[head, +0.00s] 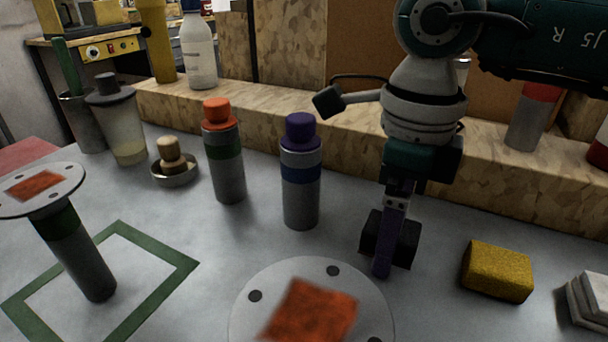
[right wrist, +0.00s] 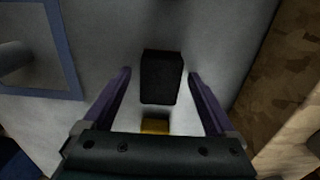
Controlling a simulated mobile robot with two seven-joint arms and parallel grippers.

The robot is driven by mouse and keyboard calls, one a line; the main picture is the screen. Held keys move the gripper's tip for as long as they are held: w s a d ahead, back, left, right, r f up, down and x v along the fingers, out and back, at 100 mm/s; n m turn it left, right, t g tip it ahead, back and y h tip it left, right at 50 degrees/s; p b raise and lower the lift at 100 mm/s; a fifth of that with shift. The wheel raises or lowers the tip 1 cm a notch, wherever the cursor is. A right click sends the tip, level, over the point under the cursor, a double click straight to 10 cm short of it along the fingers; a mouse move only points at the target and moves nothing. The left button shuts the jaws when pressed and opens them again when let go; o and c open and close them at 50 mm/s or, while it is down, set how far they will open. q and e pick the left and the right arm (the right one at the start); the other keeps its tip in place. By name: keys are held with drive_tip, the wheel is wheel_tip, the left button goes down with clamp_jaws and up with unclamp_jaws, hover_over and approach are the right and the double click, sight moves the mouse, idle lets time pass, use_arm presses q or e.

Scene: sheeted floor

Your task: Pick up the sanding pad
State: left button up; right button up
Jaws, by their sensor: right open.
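A black block, which I take for the sanding pad (head: 408,243), stands on the grey table below my right arm in the head view. It also shows in the right wrist view (right wrist: 161,78), between the two purple fingers. My right gripper (head: 388,258) points down and is open, with one finger in front of the block in the head view. In the right wrist view the gripper (right wrist: 159,74) has a finger on each side of the block, with visible gaps. Part of the block is hidden behind the near finger. My left gripper is not in view.
A yellow sponge-like block (head: 497,271) lies to the right, with a white stack (head: 589,298) beyond it. Purple-capped (head: 301,180) and orange-capped (head: 225,160) bottles stand to the left. A round plate (head: 258,318) is in front. A wooden ledge (head: 500,165) runs behind.

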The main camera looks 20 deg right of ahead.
drive_tip(key=c, duration=1.4)
drive_tip(key=shift+r, duration=0.1)
drive_tip(key=shift+c, duration=0.2)
wheel_tip(320, 180, up, 20)
drive_tip(key=p, duration=0.2)
drive_tip(key=o, duration=0.8)
drive_tip(key=c, duration=0.6)
drive_tip(key=shift+c, duration=0.2)
